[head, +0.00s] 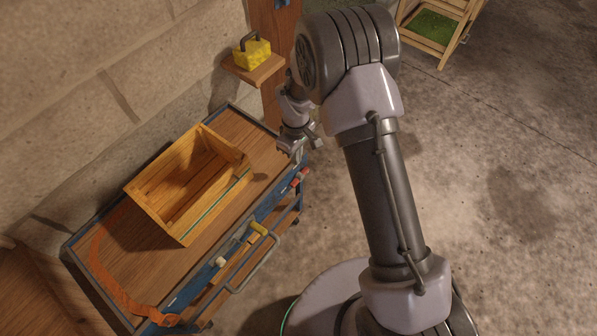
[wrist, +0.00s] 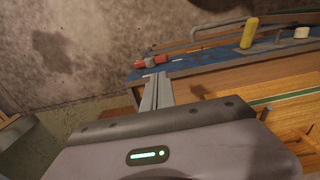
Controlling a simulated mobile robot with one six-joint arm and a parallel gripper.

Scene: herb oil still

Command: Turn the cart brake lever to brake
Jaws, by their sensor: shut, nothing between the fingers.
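The cart (head: 112,228) has a wooden top and a blue frame. Along its blue front edge are a red-ended lever (head: 300,177), a yellow handle (head: 258,228) and a white knob (head: 220,262). I can read no brake marking, so I cannot tell for certain which is the brake lever. My gripper (head: 298,145) is over the cart's far right corner, near the red-ended lever. In the wrist view its fingers (wrist: 157,90) are together and empty, just short of the red lever (wrist: 152,62) and apparently apart from it.
An open wooden crate (head: 155,208) stands on the cart top, with an orange strap (head: 97,250) beside it. A grey push bar (head: 262,262) sticks out at the front. A yellow block (head: 252,54) sits on a small wall shelf (head: 255,75). The concrete floor (head: 510,170) at right is clear.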

